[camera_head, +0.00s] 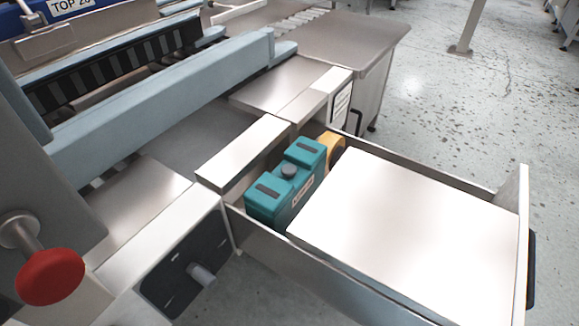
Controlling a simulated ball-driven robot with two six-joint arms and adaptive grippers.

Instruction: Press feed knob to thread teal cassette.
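The teal cassette (266,205) sits in the back left end of a pulled-out metal drawer (300,262). It has two raised teal blocks with dark slots, and a small label on its side. A round dark grey knob (289,171) stands up between the two blocks. A grey cylindrical knob (203,275) also sticks out of a black panel below and left of the drawer. No label shows which of these is the feed knob.
A large white block (410,235) fills most of the drawer. A yellow and black part (333,147) sits behind the cassette. A red mushroom-shaped button (50,277) juts out at lower left. A long blue-grey beam (170,105) crosses the machine. Open speckled floor lies to the right.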

